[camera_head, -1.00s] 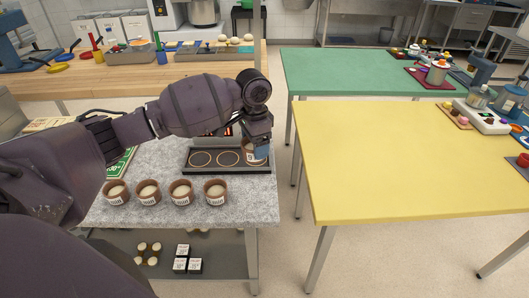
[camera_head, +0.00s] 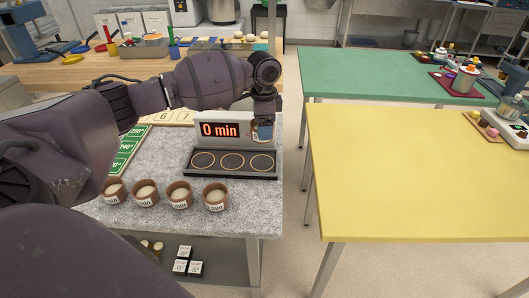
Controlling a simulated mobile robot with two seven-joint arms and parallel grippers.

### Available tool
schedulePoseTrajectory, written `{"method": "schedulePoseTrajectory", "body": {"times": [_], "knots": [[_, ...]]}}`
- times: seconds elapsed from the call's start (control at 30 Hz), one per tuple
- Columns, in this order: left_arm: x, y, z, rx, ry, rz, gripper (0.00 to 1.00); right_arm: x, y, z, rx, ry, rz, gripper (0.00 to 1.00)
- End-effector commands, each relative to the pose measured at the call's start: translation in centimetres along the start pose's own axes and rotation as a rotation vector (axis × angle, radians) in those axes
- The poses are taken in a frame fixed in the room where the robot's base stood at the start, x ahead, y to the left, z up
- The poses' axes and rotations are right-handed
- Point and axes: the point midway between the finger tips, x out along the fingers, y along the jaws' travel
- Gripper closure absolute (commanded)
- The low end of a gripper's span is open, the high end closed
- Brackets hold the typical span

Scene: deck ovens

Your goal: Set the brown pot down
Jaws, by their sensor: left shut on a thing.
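My left gripper (camera_head: 264,131) is shut at the right end of the timer unit (camera_head: 222,130), which reads "0 min". It holds a brown pot, which the gripper almost wholly hides, above and behind the dark tray (camera_head: 232,174). The tray has three pale rings, and all three show empty. Several brown pots stand upright in a row on the grey speckled counter, the rightmost pot (camera_head: 215,205) in front of the tray. They have pale contents and white labels. My right gripper is not in view.
A green board with temperatures (camera_head: 128,152) lies left on the counter. White boxes (camera_head: 183,260) and small pots stand on the shelf below. A yellow table (camera_head: 420,180) and a green table (camera_head: 390,75) stand to the right, mostly clear.

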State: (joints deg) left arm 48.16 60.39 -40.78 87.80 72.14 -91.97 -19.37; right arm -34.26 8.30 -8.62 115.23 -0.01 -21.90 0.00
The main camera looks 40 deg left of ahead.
Motion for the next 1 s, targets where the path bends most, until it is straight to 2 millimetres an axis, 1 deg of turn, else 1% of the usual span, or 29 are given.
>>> {"method": "schedulePoseTrajectory", "body": {"times": [0.03,0.1,0.2,0.47,0.73,0.83,1.0], "knots": [[1.3,0.0,0.0,0.0,-0.002,0.003,0.56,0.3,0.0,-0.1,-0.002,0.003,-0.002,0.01],[2.4,0.0,0.0,-0.001,-0.001,0.002,0.56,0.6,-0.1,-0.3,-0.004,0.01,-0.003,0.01],[3.5,0.0,0.0,-0.001,0.0,0.0,0.56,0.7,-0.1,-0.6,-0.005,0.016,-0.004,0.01],[4.9,0.0,0.0,0.0,0.0,0.0,0.56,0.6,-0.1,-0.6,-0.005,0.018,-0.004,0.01],[9.1,0.0,0.0,-0.001,-0.002,0.002,0.56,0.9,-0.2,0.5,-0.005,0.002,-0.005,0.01],[9.7,0.0,0.0,-0.001,0.001,-0.001,0.56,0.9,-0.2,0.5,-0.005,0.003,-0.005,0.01],[9.6,-0.1,0.0,-0.001,0.002,-0.002,0.56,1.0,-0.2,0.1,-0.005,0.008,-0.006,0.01]]}}
